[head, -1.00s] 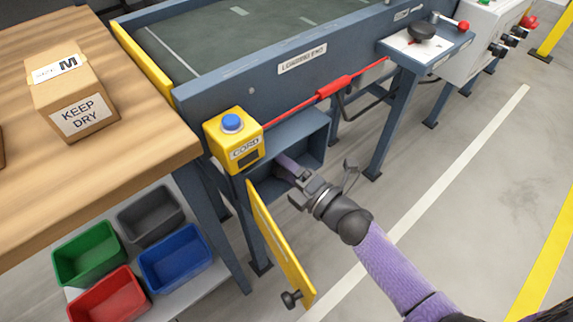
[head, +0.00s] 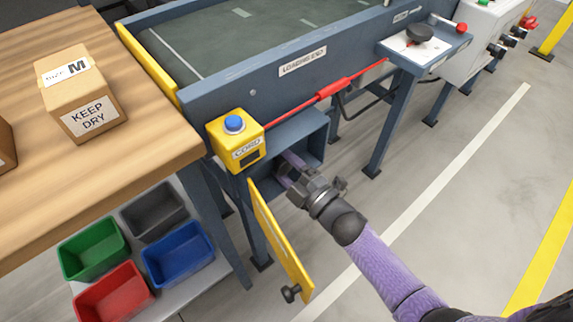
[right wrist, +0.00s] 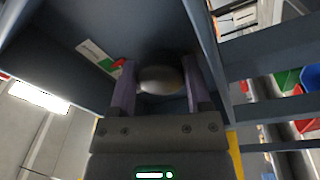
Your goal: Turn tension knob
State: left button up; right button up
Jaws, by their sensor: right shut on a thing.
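The tension knob (right wrist: 160,78), dark and rounded with a bright highlight, sits inside the open blue-grey housing (head: 318,134) under the conveyor's near end. My right gripper (head: 291,166) reaches into this housing from the front. In the right wrist view its two purple fingers stand on either side of the knob, shut on it. In the head view the knob is hidden by the gripper and housing. The yellow hinged door (head: 279,238) hangs open, just left of my right wrist. My left gripper is not in view.
A yellow box with a blue button (head: 234,124) is at the housing's upper left. A red cord (head: 334,89) runs along the conveyor. A wooden table (head: 165,145) with cartons and several coloured bins below stand left.

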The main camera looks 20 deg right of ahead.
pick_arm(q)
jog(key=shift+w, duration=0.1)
pick_arm(e)
jog(key=o, duration=1.3)
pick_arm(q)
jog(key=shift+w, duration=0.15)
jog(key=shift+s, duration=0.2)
pick_arm(e)
jog(key=shift+f, duration=0.1)
